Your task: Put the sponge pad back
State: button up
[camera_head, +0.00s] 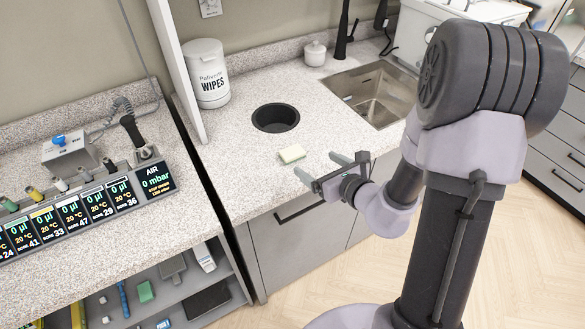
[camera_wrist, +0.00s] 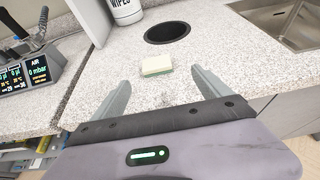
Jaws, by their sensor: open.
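A pale cream and green sponge pad (camera_head: 291,154) lies flat on the speckled countertop, in front of the round black hole. In the wrist view the sponge pad (camera_wrist: 157,66) lies ahead of the fingers, near the middle of the gap between them. My gripper (camera_head: 320,167) is open and empty, to the right of the sponge in the head view and apart from it. In the wrist view my gripper (camera_wrist: 160,90) shows both fingers spread wide.
A round black bin opening (camera_head: 276,118) is set in the counter behind the sponge. A sink (camera_head: 368,92) with a black tap lies at the back right. A wipes tub (camera_head: 208,73) stands back left beside a white upright panel (camera_head: 178,70). An instrument panel (camera_head: 85,207) fills the left counter.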

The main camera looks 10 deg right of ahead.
aim_at(293, 153)
jog(key=x, duration=0.6)
jog(key=shift+a+b, duration=0.1)
jog(key=shift+b, duration=0.2)
jog(key=x, duration=0.1)
jog(key=b+x, duration=0.1)
jog(key=x, duration=0.1)
jog(key=b+x, duration=0.1)
jog(key=x, duration=0.1)
jog(key=shift+a+f, duration=0.25)
jog(key=shift+a, duration=0.15)
jog(key=shift+c, duration=0.5)
jog(key=c, duration=1.4)
jog(key=shift+c, duration=0.2)
jog(key=shift+r, duration=0.15)
